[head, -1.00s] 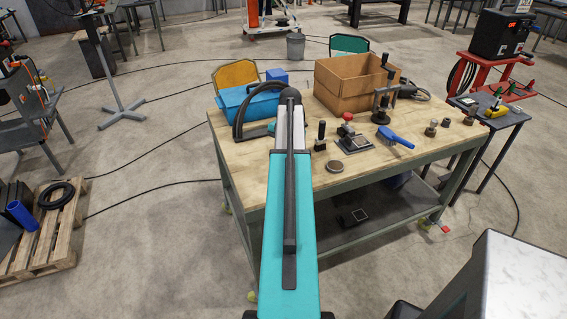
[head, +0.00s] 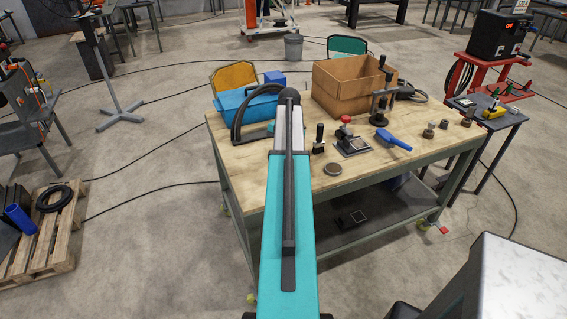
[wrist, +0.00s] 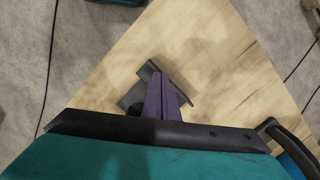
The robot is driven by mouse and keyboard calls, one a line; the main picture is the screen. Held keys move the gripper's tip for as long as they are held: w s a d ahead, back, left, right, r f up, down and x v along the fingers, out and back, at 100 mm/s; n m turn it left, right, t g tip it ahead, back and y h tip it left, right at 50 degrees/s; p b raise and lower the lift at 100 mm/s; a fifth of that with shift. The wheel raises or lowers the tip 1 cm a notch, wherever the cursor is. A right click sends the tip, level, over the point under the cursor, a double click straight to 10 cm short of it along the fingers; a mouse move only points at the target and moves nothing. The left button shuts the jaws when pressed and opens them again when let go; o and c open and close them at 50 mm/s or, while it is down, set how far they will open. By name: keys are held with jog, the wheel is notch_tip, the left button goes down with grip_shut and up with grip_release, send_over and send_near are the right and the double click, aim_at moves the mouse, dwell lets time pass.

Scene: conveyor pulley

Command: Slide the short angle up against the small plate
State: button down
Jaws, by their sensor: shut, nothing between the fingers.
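In the wrist view my gripper (wrist: 166,84) points down over the wooden tabletop, with its two purple fingers closed together and nothing between them. A dark grey metal piece (wrist: 134,98) shows just left of the fingers, and a dark part (wrist: 148,70) rises near their tips. I cannot tell whether these are the short angle, the small plate or both touching, nor whether the fingers touch them. In the head view my own arm covers the gripper and this spot.
The workbench (head: 310,190) also holds a blue toolbox (head: 246,105), a cardboard box (head: 340,95), a red-knobbed fixture (head: 350,142), a blue brush (head: 392,139), a round disc (head: 333,169) and several small metal parts at right. Bare wood surrounds the dark metal in the wrist view.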

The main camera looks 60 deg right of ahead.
jog(key=shift+r, duration=0.1)
jog(key=shift+a+r+p, duration=0.1)
jog(key=shift+r+p, duration=0.3)
jog(key=shift+d+f+b, duration=0.2)
jog(key=shift+d+b, duration=0.25)
jog(key=shift+d, duration=0.3)
jog(key=shift+d+r+b, duration=0.1)
jog(key=shift+d+b, duration=1.9)
jog(key=shift+d, duration=3.35)
